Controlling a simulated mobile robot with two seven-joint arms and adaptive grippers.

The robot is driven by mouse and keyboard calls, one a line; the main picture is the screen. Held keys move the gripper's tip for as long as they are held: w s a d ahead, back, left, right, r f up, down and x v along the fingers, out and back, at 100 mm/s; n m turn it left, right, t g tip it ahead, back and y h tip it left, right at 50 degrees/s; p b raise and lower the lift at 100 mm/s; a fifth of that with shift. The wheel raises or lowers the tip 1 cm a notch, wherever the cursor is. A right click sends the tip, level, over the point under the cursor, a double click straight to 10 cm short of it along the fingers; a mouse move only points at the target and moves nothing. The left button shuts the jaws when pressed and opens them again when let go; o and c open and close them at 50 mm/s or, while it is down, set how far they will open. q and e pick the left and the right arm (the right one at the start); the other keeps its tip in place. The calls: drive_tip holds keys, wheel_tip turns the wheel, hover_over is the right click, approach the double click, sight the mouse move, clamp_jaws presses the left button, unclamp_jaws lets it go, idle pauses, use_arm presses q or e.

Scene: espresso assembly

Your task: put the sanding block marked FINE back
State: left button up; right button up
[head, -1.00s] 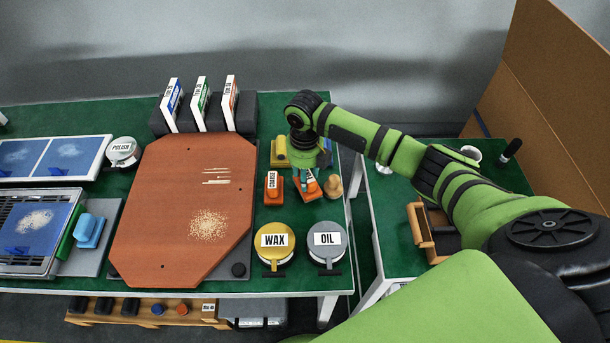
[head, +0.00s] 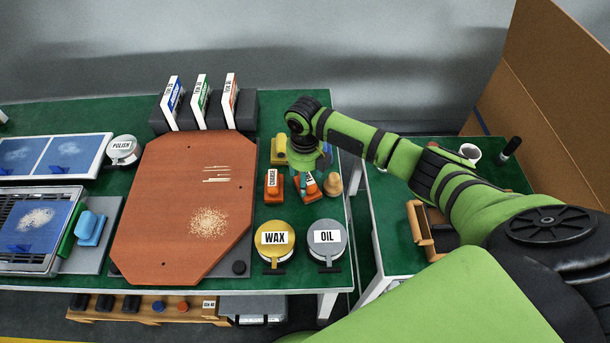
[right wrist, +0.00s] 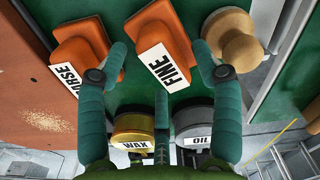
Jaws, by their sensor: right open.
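The orange sanding block with the white FINE label (head: 311,185) is on the green bench, right of the block marked COARSE (head: 273,183). In the right wrist view the FINE block (right wrist: 165,58) sits at an angle, and the COARSE block (right wrist: 82,48) is to its left. My right gripper (head: 309,172) is directly above the FINE block and partly hides it in the head view. In the right wrist view its teal fingers (right wrist: 160,57) are spread open, with the FINE block between and beyond them. My left gripper is not in view.
A wooden knob-shaped thing (right wrist: 232,42) stands close on the right. WAX (head: 274,240) and OIL (head: 327,238) tins stand in front of the blocks. A large brown board (head: 180,200) lies to the left. The bench edge is close on the right.

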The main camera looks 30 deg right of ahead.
drive_tip(key=shift+w+r, duration=0.1)
drive_tip(key=shift+r, duration=0.4)
wheel_tip(320, 180, up, 11)
drive_tip(key=b, duration=0.1)
drive_tip(key=shift+b, duration=0.35)
drive_tip(key=shift+r, duration=0.1)
